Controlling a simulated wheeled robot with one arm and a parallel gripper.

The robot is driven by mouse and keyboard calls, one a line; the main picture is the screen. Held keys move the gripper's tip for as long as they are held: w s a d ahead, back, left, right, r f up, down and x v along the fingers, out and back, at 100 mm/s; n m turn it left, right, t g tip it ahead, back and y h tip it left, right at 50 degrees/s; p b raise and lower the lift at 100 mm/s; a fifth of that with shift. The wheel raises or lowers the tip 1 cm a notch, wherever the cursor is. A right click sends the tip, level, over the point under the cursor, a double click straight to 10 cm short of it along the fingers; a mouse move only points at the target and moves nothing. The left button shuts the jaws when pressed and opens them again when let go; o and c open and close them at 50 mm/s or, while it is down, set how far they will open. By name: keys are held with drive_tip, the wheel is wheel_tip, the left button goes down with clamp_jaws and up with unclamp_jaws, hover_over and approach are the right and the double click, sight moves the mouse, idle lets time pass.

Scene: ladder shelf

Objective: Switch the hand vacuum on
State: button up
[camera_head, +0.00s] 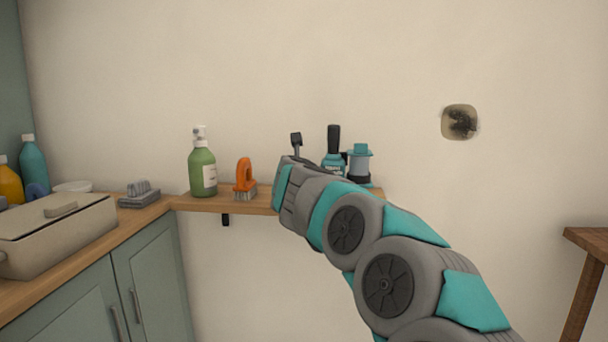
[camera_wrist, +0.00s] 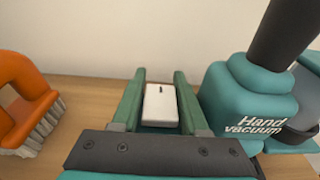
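The hand vacuum (camera_head: 333,163) stands on the wooden shelf, teal with an upright black handle; a grey-and-teal canister-like part is beside it. In the wrist view the labelled hand vacuum (camera_wrist: 250,105) is just right of my gripper (camera_wrist: 160,72). The gripper's two green fingers are apart. A small white block (camera_wrist: 160,105) with a dark mark near its far end shows between them, with teal below it. I cannot tell whether it is a switch or whether the fingers touch it. In the head view my arm hides the fingertips.
An orange brush (camera_head: 244,180) stands left of the gripper, also close in the wrist view (camera_wrist: 25,100). A green pump bottle (camera_head: 203,170) is farther left. The wall (camera_head: 260,60) is close behind the narrow shelf (camera_head: 215,203). A beige box (camera_head: 55,235) sits on the left counter.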

drive_tip(key=shift+o, duration=0.2)
drive_tip(key=shift+s+a+r+b, duration=0.1)
drive_tip(key=shift+s+b, duration=0.4)
drive_tip(key=shift+s, duration=0.45)
drive_tip(key=shift+s+a+r+b, duration=0.1)
drive_tip(key=shift+s+b, duration=0.35)
drive_tip(key=shift+s, duration=0.5)
drive_tip(key=shift+s+r+b, duration=0.2)
drive_tip(key=shift+s+b, duration=0.05)
drive_tip(key=shift+s, duration=0.55)
drive_tip(key=shift+s+r+b, duration=0.15)
drive_tip(key=shift+s+b, duration=0.1)
drive_tip(key=shift+s, duration=0.5)
